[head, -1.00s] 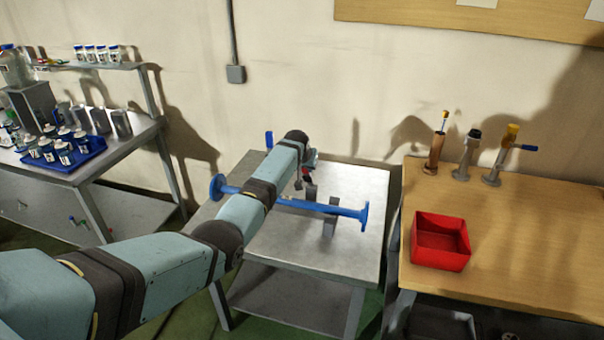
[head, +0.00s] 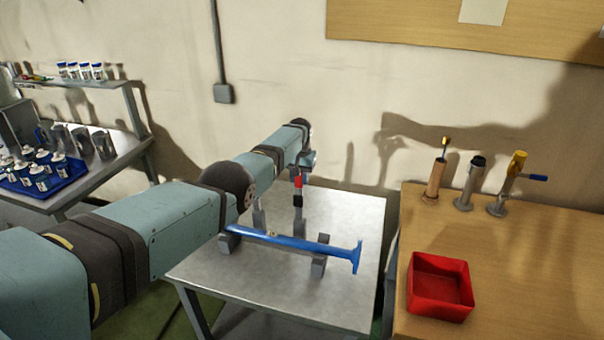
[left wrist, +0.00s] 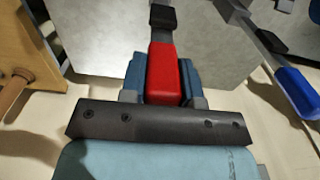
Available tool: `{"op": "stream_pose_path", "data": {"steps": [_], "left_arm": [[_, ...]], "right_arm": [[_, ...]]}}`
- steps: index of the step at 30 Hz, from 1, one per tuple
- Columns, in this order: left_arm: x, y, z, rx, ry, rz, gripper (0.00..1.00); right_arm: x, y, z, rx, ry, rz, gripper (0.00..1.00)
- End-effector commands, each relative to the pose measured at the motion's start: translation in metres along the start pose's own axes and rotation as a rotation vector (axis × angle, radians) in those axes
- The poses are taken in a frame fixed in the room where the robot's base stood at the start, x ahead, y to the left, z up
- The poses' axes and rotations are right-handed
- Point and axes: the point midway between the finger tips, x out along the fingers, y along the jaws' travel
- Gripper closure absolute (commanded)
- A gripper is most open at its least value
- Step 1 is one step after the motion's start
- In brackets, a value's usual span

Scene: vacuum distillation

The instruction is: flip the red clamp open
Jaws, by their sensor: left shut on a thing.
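The red clamp shows in the head view as a small red piece (head: 298,181) with a black part under it, above the back of the metal table (head: 345,212). In the left wrist view its red handle (left wrist: 163,72) lies between the blue fingers. My left gripper (head: 304,160) is at the end of the arm reaching over the table from the left. It is shut on the red handle, also in the left wrist view (left wrist: 162,86). The clamp's lower end is hard to make out in the head view. My right gripper is out of view.
A blue flanged pipe (head: 310,245) lies on grey supports at the table's front, its left end hidden by my arm. A wooden bench (head: 540,250) with a red bin (head: 412,300) stands right. A blue bottle tray (head: 75,175) is left.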

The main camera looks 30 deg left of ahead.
Motion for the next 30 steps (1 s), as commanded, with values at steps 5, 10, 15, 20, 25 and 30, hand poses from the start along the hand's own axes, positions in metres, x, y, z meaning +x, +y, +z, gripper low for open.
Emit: {"op": "stream_pose_path", "data": {"steps": [5,10,15,20,25,30], "left_arm": [[-0.001,-0.001,0.000,0.000,-0.005,0.000,1.00],[-0.002,-0.001,0.000,0.000,-0.005,0.000,1.00],[-0.002,-0.001,0.000,0.000,-0.005,0.000,0.52],[-0.001,-0.001,0.001,0.000,-0.006,0.000,0.45],[-0.002,0.000,0.001,0.000,-0.006,0.000,0.45],[-0.021,0.000,0.000,0.000,-0.003,0.000,0.45]], "right_arm": [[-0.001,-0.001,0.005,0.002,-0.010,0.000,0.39],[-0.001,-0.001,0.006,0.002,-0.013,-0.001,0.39],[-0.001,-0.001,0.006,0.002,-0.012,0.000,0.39],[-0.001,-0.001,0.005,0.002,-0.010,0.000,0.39],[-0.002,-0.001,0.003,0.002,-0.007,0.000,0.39],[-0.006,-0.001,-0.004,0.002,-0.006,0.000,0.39]]}}
